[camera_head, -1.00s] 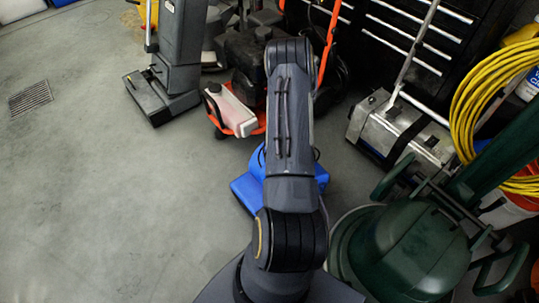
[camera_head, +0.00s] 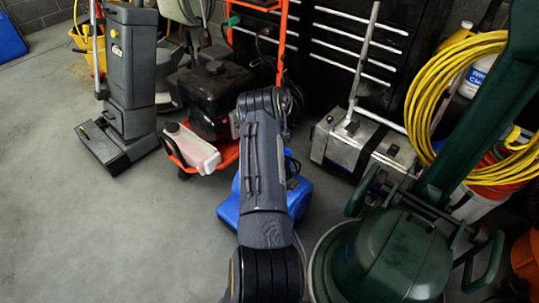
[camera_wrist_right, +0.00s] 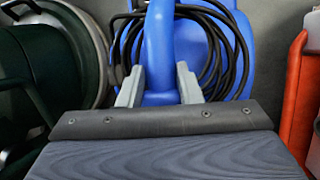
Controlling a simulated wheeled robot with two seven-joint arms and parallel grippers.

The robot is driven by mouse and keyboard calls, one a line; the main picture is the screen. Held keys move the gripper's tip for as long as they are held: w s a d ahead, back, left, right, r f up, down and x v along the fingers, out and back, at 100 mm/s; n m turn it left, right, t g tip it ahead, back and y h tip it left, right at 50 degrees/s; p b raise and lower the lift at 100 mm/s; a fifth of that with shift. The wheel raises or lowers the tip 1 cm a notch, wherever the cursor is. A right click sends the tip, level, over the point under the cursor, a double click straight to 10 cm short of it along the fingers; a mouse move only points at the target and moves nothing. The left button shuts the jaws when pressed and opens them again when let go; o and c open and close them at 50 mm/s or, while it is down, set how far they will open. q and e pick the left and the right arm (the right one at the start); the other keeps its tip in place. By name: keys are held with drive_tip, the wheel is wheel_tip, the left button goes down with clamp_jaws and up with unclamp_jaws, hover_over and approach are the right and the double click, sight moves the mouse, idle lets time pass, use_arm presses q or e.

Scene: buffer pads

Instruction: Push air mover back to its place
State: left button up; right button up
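The blue air mover (camera_head: 228,211) stands on the floor in the middle of the head view, largely hidden behind my right arm. In the right wrist view, its blue body and upright handle (camera_wrist_right: 160,45) fill the upper middle, with a coiled black cord around the handle. The two grey fingers of my right gripper (camera_wrist_right: 159,88) lie on either side of the handle, close against it with no clear gap. The right gripper itself is hidden in the head view. My left gripper is in neither current view.
A green floor machine (camera_head: 390,255) stands close on the right. A red-framed machine (camera_head: 225,155) with a pale tank is just beyond the air mover. A grey upright machine (camera_head: 130,80) and metal box (camera_head: 330,140) stand further back. The left floor (camera_head: 90,230) is clear.

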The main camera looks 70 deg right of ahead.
drive_tip(key=shift+o, duration=1.3)
drive_tip(key=shift+s+d, duration=0.1)
drive_tip(key=shift+s, duration=0.05)
drive_tip(key=shift+o, duration=0.4)
drive_tip(key=shift+w, duration=0.2)
drive_tip(key=p+v, duration=0.2)
drive_tip(key=v, duration=0.4)
drive_tip(key=shift+s+r, duration=0.1)
drive_tip(key=shift+r, duration=0.05)
drive_tip(key=shift+d+r, duration=0.3)
drive_tip(key=shift+r, duration=0.35)
